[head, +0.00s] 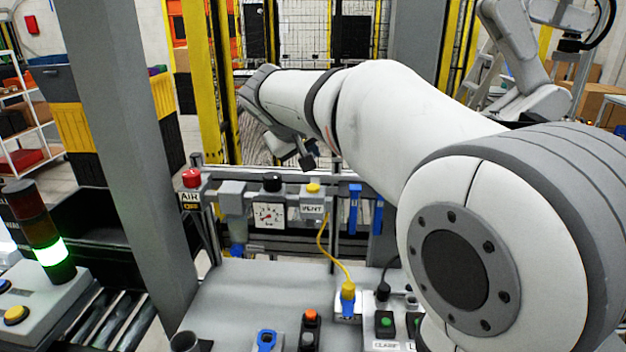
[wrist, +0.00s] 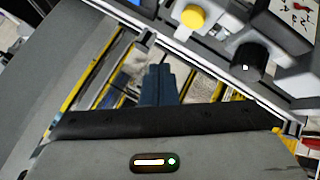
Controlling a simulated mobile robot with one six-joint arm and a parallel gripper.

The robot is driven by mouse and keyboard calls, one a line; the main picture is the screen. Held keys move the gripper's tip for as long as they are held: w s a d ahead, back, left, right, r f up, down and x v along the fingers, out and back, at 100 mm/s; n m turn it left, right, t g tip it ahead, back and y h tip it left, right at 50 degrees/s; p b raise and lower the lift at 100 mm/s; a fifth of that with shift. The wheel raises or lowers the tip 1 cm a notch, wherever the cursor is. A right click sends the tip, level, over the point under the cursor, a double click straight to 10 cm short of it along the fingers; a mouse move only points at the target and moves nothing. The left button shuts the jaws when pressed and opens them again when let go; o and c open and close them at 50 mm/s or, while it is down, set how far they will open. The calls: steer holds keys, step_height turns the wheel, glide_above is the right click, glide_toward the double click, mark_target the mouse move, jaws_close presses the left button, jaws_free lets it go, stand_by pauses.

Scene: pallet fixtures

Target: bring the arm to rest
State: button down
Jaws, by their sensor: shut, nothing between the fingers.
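My arm reaches across the head view from the lower right to the upper left, its wrist bent down behind the control panel rail. My gripper (wrist: 162,72) shows in the wrist view as two dark blue fingers, closed together with nothing between them. They stick out past a black bar above the grey gripper body, which has a lit white bar and a green light. In the head view the fingers cannot be made out clearly. In the wrist view the fingertips appear near the panel rail; I cannot tell the gap.
The panel carries a red AIR button (head: 190,177), a gauge (head: 268,215), a black knob (head: 272,182) and a yellow VENT knob (head: 313,188). A yellow cable (head: 328,250) hangs to the grey bench (head: 250,287). A grey post (head: 125,110) stands left; a stack light (head: 50,252) glows green.

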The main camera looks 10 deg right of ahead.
steer(key=s+f+g+y, duration=0.1)
steer(key=s+f, duration=0.5)
steer(key=s, duration=0.3)
steer(key=s+f+m+g+y, duration=0.1)
steer(key=s+f+y, duration=0.1)
steer(key=s+f, duration=0.4)
steer(key=s+f+g+y, duration=0.2)
steer(key=s+f, duration=0.3)
steer(key=s, duration=0.8)
steer(key=shift+d+f+m, duration=0.3)
steer(key=shift+f+m, duration=0.1)
